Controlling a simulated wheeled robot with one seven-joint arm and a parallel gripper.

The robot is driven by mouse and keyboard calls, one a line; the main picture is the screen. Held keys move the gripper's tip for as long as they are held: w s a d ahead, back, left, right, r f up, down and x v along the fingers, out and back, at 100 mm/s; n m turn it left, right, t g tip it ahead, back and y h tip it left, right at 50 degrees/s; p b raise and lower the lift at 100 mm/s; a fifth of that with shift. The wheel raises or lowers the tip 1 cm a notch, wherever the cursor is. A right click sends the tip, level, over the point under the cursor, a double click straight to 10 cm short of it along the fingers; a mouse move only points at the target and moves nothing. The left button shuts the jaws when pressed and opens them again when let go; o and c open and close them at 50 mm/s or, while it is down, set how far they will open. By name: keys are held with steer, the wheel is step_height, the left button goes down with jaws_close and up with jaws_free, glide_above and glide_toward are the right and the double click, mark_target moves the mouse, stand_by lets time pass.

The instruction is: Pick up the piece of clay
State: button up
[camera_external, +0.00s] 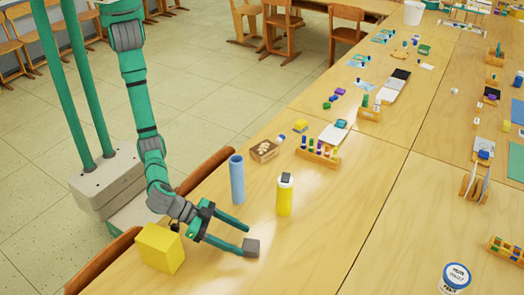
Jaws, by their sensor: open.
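A small grey block (251,247), which looks like the piece of clay, sits on the near wooden table. My gripper (245,238) reaches low over the table from the left, with its two green fingers spread apart. The block is at the fingertips, close to the tip of the lower finger. I cannot tell whether that finger touches it or how far the block is between the fingers.
A yellow box (160,248) stands beside my wrist. A blue cylinder (237,179) and a yellow bottle with a dark top (285,196) stand just beyond my gripper. A white-lidded jar (456,277) is at the lower right. The table right of the block is clear.

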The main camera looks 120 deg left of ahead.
mark_target(250, 244)
steer(key=x, duration=0.5)
steer(key=shift+f, duration=0.3)
steer(key=c, duration=1.3)
